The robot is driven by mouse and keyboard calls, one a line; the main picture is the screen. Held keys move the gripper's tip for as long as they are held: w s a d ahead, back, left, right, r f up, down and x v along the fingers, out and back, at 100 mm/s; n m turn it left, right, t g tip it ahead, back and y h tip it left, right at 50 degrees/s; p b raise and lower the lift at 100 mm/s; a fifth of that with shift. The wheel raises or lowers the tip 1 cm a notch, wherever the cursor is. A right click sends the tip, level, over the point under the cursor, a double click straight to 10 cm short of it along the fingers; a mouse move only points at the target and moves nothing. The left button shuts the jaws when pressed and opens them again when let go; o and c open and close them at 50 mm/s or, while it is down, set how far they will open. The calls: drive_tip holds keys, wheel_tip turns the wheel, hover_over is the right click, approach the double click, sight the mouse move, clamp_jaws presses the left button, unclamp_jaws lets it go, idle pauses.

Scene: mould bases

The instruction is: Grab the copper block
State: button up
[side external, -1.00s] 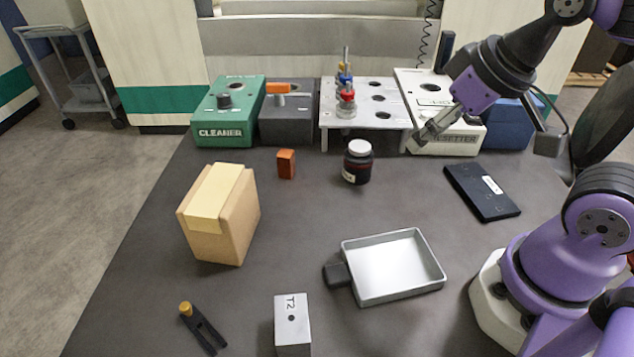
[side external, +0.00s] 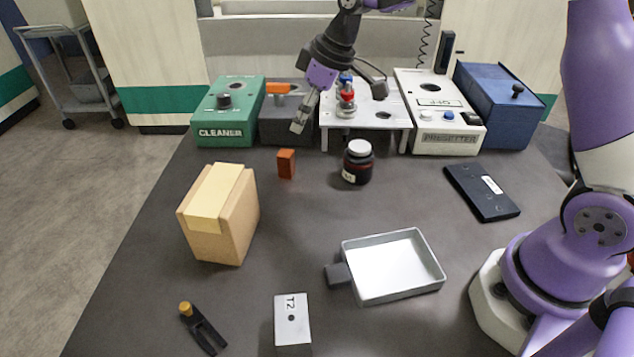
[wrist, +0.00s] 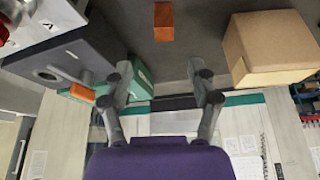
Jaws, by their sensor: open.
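The copper block (side external: 286,164) is a small reddish-brown upright block on the dark table, in front of the grey box with the orange handle. In the wrist view the copper block (wrist: 163,21) shows near the top edge, beyond the fingertips and roughly centred between them. My gripper (side external: 298,127) is in the air above and slightly right of the block in the side view, in front of the grey box, apart from the block. In the wrist view my gripper (wrist: 160,84) has its two fingers spread, with nothing between them.
A cardboard box (side external: 220,215) stands front left of the block, and a dark jar (side external: 358,163) to its right. The green cleaner box (side external: 228,112), grey box (side external: 286,125) and tool rack (side external: 380,118) line the back. A metal tray (side external: 395,265) lies front right. Table around the block is clear.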

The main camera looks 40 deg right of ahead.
sight(285, 153)
drive_tip(key=x, duration=1)
drive_tip(key=shift+a+f, duration=0.2)
drive_tip(key=shift+a, duration=0.15)
clamp_jaws()
